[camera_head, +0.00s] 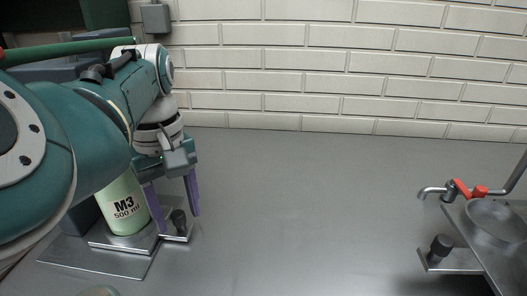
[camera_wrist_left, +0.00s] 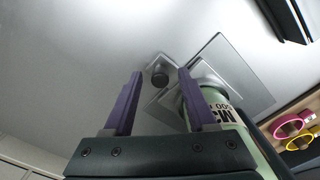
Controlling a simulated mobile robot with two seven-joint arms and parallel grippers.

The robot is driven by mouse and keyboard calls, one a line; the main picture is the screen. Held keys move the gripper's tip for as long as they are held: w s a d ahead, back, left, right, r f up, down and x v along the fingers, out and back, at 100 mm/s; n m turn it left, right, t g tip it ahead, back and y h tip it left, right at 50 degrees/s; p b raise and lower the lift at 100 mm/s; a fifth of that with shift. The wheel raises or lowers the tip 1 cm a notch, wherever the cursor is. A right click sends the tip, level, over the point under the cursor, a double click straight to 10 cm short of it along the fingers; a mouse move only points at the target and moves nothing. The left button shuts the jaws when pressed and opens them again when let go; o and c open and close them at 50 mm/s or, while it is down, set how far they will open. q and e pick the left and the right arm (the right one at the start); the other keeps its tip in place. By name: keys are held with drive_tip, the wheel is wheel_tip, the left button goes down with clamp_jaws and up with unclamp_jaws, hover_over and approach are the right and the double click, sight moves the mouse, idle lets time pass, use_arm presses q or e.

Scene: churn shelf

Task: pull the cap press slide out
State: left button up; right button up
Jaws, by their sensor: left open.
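The cap press slide (camera_head: 176,239) is a flat metal plate low at the left, with a dark upright knob (camera_head: 180,222) on its right end. A pale green bottle (camera_head: 124,205) marked M3 500 ml stands upright beside the knob; my arm hides its top. My left gripper (camera_head: 178,222), with purple fingers, is open and points down at the knob. In the left wrist view the knob (camera_wrist_left: 159,77) appears between the two fingertips (camera_wrist_left: 160,75), with gaps on both sides. Whether the fingers are at its height is unclear. My right gripper is not in view.
A wider metal base plate (camera_head: 95,262) lies under the slide. A tap with a red handle (camera_head: 462,189), a round pan (camera_head: 495,222) and another dark knob (camera_head: 440,246) are at the far right. The middle of the grey worktop (camera_head: 310,220) is clear, with a brick wall behind.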

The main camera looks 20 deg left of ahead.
use_arm(q)
clamp_jaws()
idle(1.3)
